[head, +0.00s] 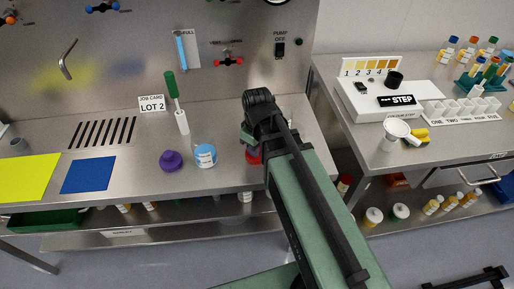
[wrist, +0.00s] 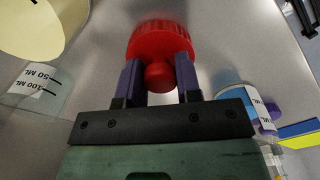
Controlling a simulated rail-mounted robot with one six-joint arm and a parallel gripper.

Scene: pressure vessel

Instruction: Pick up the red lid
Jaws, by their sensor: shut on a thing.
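The red lid (wrist: 158,38) is a ribbed disc with a round knob, in the upper middle of the wrist view. My gripper (wrist: 160,78) is shut on its knob, one purple finger on each side. In the head view only a sliver of the red lid (head: 253,156) shows beside my arm, low over the steel bench. My arm hides most of it and the gripper fingers there. I cannot tell whether the lid touches the bench.
A beaker marked 50 and 100 ML (wrist: 38,88) is close by in the wrist view. A green-handled brush (head: 176,100) stands behind. Blue (head: 88,175) and yellow mats lie left.

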